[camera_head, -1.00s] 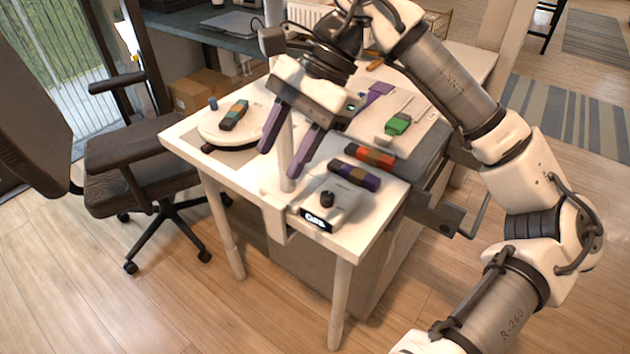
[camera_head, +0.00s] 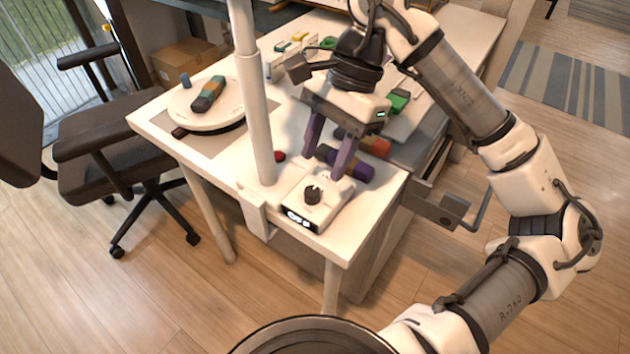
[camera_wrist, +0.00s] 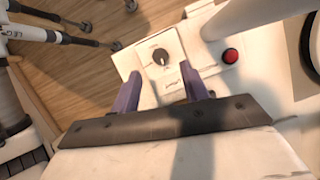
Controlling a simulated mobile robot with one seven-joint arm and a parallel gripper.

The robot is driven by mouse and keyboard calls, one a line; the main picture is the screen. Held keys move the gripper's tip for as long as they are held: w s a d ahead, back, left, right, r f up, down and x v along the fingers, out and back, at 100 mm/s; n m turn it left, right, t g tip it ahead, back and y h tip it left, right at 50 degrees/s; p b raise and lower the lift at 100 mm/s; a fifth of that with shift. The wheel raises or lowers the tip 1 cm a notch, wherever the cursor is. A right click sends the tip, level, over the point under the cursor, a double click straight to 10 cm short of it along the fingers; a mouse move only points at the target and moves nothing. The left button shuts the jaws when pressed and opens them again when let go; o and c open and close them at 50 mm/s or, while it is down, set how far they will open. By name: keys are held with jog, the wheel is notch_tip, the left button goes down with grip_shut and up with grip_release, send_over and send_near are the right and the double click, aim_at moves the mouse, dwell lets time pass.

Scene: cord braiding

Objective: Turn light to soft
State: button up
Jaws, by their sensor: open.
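The light's control box (camera_head: 311,200) is a small pale box at the table's front corner, with a dark round knob (camera_head: 312,193) on top. Its front display (camera_head: 298,219) is lit and seems to read OFF. The box and knob also show in the wrist view (camera_wrist: 160,57), ahead of the fingers. A white lamp post (camera_head: 256,110) stands just left of the box. My gripper (camera_head: 325,166) is open and empty, its two purple fingers pointing down above and just behind the box, apart from the knob. In the wrist view my gripper (camera_wrist: 160,85) has the knob between and beyond its fingertips.
A red button (camera_head: 279,156) sits by the post. Cord bundles, one purple (camera_head: 358,171) and one orange (camera_head: 377,147), lie behind my fingers. A round white disc (camera_head: 228,117) with a striped bundle (camera_head: 207,95) is at the left. An open drawer (camera_head: 440,207) juts out at the right.

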aim_at(313, 190)
jog(key=x, duration=0.6)
grip_shut()
dwell(0.3)
